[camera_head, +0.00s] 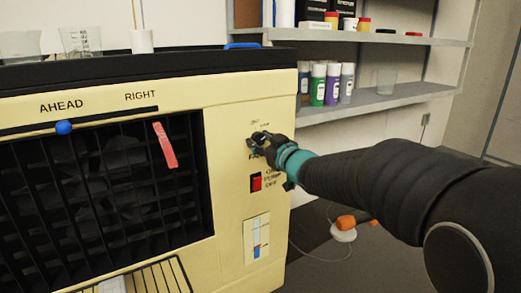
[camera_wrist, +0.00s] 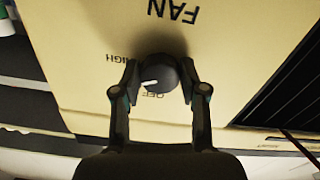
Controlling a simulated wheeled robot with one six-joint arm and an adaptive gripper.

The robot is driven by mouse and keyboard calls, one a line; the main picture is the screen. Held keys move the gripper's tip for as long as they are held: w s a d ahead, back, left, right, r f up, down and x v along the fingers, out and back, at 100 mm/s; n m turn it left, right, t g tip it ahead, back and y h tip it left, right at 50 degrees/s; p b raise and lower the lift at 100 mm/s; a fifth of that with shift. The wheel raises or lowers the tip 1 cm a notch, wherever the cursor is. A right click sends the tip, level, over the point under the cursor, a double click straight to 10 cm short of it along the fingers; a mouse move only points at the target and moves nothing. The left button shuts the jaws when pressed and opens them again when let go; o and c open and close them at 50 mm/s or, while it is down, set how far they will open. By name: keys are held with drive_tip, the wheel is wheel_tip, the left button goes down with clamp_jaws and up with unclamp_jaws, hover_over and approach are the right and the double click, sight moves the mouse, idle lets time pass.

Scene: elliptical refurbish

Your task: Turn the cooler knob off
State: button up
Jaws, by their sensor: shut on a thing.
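The cooler (camera_head: 235,215) is a cream box with a dark louvered grille, and it stands at the left in the head view. Its fan knob (camera_wrist: 160,68) is round and dark and sits between my two fingertips in the wrist view. My gripper (camera_wrist: 160,78) is shut on the knob, one finger on each side. The knob's white mark points left and slightly down in the wrist view, between the printed HIGH and OFF labels. In the head view, my gripper (camera_head: 260,142) is at the panel's upper right and hides the knob.
A red switch (camera_head: 256,182) and a slider panel (camera_head: 257,238) are below the knob. A blue slider (camera_head: 64,127) and a red tag (camera_head: 165,146) are at the grille. A shelf (camera_head: 390,98) with bottles stands behind. An orange-and-white object (camera_head: 345,228) is on the floor.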

drive_tip(key=n+b, duration=0.2)
drive_tip(key=n, duration=0.1)
drive_tip(key=shift+f+n+b, duration=0.15)
drive_tip(key=shift+n+b, duration=0.2)
drive_tip(key=shift+n, duration=0.05)
drive_tip(key=n+b, duration=0.2)
drive_tip(key=n, duration=0.1)
drive_tip(key=n+b, duration=0.3)
drive_tip(key=n, duration=0.3)
drive_tip(key=shift+b, duration=0.35)
drive_tip(key=shift+r, duration=0.2)
drive_tip(key=o, duration=1.1)
drive_tip(key=shift+o, duration=0.2)
drive_tip(key=v, duration=1.2)
